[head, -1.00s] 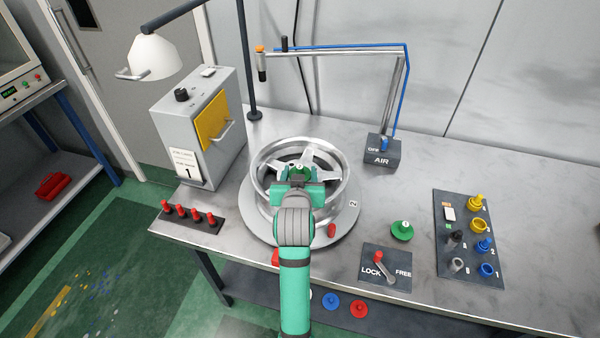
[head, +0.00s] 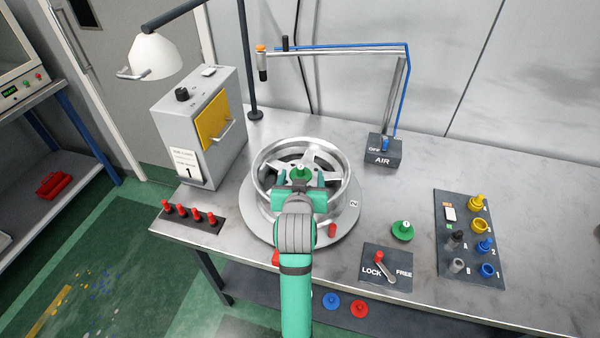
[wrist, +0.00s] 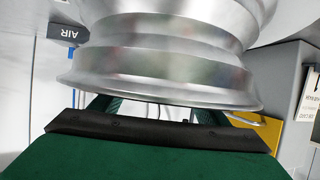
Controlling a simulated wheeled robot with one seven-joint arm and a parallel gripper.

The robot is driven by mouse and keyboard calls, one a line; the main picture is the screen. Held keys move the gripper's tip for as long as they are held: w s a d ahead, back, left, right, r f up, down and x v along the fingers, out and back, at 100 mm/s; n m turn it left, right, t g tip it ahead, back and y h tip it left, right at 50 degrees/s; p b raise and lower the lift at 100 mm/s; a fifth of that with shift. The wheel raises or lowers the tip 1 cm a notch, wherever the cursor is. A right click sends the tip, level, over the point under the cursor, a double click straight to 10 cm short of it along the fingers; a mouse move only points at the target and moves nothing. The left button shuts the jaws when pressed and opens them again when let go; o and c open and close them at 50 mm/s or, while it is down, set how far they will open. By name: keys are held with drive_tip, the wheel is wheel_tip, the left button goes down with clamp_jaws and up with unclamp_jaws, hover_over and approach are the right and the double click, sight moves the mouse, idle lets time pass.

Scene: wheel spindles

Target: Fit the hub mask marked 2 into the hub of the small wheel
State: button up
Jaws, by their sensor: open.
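The wheel (head: 344,190) lies face up on a round plate at the bench's front left. A green hub mask (head: 301,173) with a small pale mark sits at its hub; I cannot read the mark or tell how deep it sits. My gripper (head: 300,178) is open over the wheel, with one finger on either side of the mask and a little nearer the camera. A second green mask (head: 402,230) lies on the bench to the right, its pale mark too small to read surely. In the wrist view the wheel's rim (wrist: 160,80) hides the hub and my fingertips.
The round plate (head: 262,235) bears a 2 label. Red pegs (head: 189,212) stand in a rack at left. A LOCK/FREE lever panel (head: 386,268) and a dark board of coloured parts (head: 468,240) are at right. The grey cabinet (head: 185,120) stands behind left; an AIR stand (head: 383,152) behind right.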

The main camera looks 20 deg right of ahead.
drive_tip(key=v, duration=0.9)
drive_tip(key=shift+w+a+r, duration=0.1)
drive_tip(key=shift+r, duration=0.2)
drive_tip(key=shift+s+a+r, duration=0.15)
drive_tip(key=shift+s+a, duration=0.05)
drive_tip(key=shift+d, duration=0.1)
